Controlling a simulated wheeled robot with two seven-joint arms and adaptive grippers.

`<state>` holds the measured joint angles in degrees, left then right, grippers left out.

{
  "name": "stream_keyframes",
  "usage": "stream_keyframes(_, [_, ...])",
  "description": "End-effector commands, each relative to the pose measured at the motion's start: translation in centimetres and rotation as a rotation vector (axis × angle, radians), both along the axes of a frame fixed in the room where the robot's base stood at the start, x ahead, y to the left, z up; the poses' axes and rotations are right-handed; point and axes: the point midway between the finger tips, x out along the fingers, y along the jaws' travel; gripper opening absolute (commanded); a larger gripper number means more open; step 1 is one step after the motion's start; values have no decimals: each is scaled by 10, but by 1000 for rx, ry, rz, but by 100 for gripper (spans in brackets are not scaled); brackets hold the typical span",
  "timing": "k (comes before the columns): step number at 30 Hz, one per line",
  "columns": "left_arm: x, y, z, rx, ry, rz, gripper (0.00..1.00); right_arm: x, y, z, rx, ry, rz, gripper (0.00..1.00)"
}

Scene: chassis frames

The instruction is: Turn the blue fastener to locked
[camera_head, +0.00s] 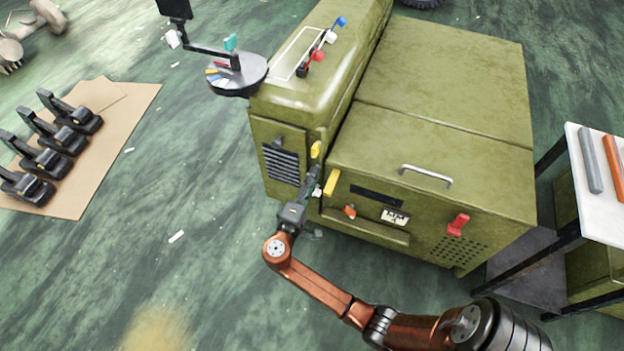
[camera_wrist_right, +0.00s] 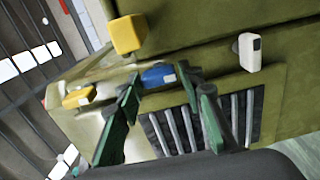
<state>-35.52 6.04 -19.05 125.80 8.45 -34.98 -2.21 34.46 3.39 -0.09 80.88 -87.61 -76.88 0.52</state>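The blue fastener (camera_wrist_right: 157,75) shows in the right wrist view, on the olive-green chassis above a slatted grille. My right gripper (camera_wrist_right: 161,88) reaches toward it with its green-lined fingers apart, one fingertip on each side of the fastener. I cannot tell whether either finger touches it. In the head view my right gripper (camera_head: 311,182) is at the chassis's near-left corner, and it hides the fastener there. The fastener's turn position is not clear. My left gripper is in neither view.
Yellow fasteners (camera_head: 331,182) and a red one (camera_head: 458,224) sit on the chassis (camera_head: 430,150). A white block (camera_wrist_right: 250,52) is right of the blue fastener. A handle (camera_head: 426,175) is on the lid. A side table (camera_head: 604,205) stands right; black tools (camera_head: 67,112) lie left.

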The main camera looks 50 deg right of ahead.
Motion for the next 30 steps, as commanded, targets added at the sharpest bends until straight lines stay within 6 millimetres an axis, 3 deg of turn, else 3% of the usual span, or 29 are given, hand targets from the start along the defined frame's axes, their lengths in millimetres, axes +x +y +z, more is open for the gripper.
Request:
stream_keyframes(9, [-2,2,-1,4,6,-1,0,-1,0,1,-3,1,-2,39])
stream_keyframes(13, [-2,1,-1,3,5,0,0,-5,10,0,-2,1,-1,39])
stream_keyframes(24, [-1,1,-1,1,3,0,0,-32,77,-1,1,3,1,39])
stream_keyframes(30, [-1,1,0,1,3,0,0,-43,103,0,-1,2,0,39])
